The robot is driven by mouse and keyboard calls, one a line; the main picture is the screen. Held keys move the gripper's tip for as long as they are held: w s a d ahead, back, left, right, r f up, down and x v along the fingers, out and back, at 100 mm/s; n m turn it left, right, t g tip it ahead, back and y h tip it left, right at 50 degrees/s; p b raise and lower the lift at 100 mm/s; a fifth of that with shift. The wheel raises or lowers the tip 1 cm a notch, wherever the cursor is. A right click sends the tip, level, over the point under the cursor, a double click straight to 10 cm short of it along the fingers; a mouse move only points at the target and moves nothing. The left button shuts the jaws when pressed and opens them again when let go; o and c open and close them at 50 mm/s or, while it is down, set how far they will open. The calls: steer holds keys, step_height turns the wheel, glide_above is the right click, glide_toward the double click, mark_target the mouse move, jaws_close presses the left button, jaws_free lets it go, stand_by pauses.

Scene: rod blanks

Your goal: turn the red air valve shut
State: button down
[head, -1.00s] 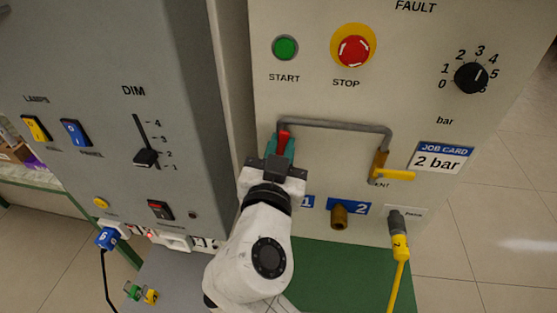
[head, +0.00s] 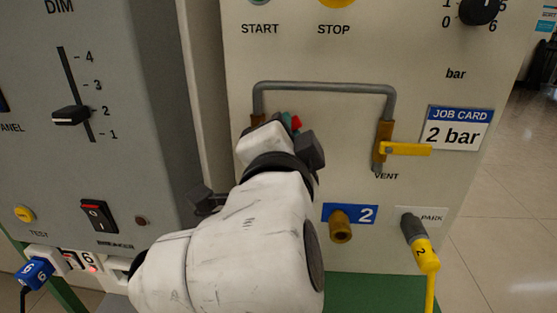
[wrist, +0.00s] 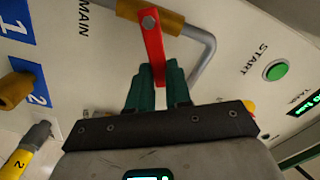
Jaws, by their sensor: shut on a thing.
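The red valve lever (wrist: 153,42) shows in the wrist view, bolted to a brass valve body (wrist: 176,22) on the grey pipe. It stands roughly crosswise to that body. My gripper (wrist: 158,76) is shut on the lever's free end with its green fingers. In the head view my gripper (head: 285,121) is at the left leg of the pipe, and only a small red part of the lever (head: 296,123) shows. My wrist hides most of the lever there. The brass body (head: 257,121) is partly visible behind the gripper.
A yellow vent lever (head: 405,149) sticks out to the right on the pipe's other leg. Below are a brass port (head: 340,228) marked 2 and a parked yellow plug (head: 424,253). The grey dimmer cabinet (head: 150,150) stands close on the left.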

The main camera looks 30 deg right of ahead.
steer(key=f+m+b, duration=0.1)
steer(key=m+b, duration=0.1)
steer(key=f+m+b, duration=0.1)
steer(key=m+b, duration=0.1)
steer(key=b, duration=0.1)
steer(key=f+m+b, duration=0.1)
steer(key=b, duration=0.2)
steer(key=shift+s+d+m, duration=0.2)
steer(key=shift+d+m, duration=0.1)
steer(key=shift+m, duration=0.1)
steer(key=shift+b, duration=0.45)
steer(key=c, duration=1)
jaws_free()
steer(key=shift+c, duration=0.2)
steer(key=shift+s+r, duration=0.1)
steer(key=v, duration=1)
steer(key=shift+s+a+p, duration=0.2)
steer(key=shift+s+p, duration=0.05)
steer(key=shift+p, duration=0.05)
